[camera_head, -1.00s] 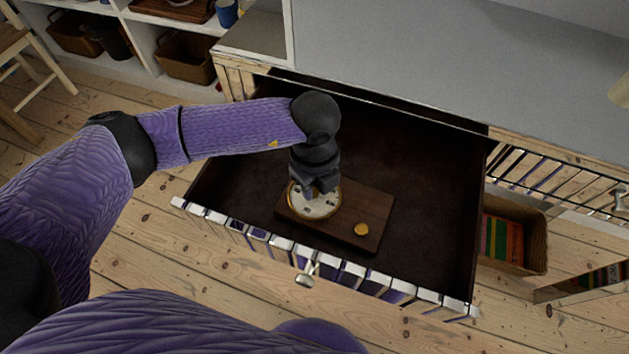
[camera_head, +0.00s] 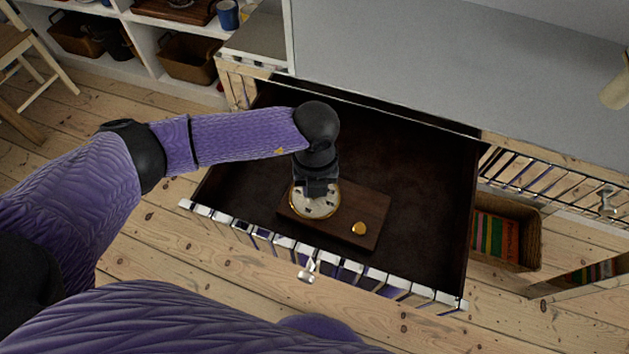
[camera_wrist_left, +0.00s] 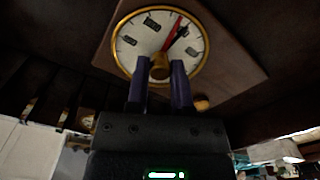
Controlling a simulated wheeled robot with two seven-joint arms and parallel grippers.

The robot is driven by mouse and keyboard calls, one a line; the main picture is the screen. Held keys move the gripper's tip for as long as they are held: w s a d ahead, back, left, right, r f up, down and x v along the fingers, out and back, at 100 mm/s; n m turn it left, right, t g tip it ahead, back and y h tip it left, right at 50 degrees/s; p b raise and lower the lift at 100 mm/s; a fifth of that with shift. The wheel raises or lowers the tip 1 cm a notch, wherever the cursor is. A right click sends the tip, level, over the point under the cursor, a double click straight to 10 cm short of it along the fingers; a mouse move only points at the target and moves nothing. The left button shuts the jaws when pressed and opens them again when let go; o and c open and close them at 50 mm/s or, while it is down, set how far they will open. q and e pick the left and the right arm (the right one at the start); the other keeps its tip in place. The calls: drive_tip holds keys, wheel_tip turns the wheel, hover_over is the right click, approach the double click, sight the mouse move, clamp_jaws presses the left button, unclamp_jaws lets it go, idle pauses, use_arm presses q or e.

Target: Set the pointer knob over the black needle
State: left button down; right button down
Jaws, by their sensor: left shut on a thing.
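A round dial (camera_head: 325,207) with a white face and gold rim lies on a dark wooden board (camera_head: 375,210) inside an open drawer. It also shows in the wrist view (camera_wrist_left: 135,30), with dark marks around its face. A red pointer (camera_wrist_left: 172,32) slants toward the upper right of the face. The black needle (camera_wrist_left: 182,33) appears just right of the red pointer, very close to it. My left gripper (camera_head: 318,190) reaches down over the dial. In the wrist view its fingers (camera_wrist_left: 160,75) are shut on the gold knob (camera_wrist_left: 159,68) at the dial's middle. My right gripper is out of view.
A small gold button (camera_head: 358,228) sits on the board beside the dial. The drawer's striped front (camera_head: 340,266) and dark walls surround the board. The grey cabinet top (camera_head: 430,70) lies behind. The drawer floor right of the board is clear.

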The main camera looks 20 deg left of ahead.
use_arm(q)
drive_tip(key=shift+m, duration=1)
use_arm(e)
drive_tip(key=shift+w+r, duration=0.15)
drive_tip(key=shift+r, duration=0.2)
use_arm(q)
drive_tip(key=shift+m+p, duration=0.3)
drive_tip(key=shift+m, duration=0.1)
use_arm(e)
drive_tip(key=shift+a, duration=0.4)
use_arm(q)
drive_tip(key=shift+c, duration=2.4)
unclamp_jaws()
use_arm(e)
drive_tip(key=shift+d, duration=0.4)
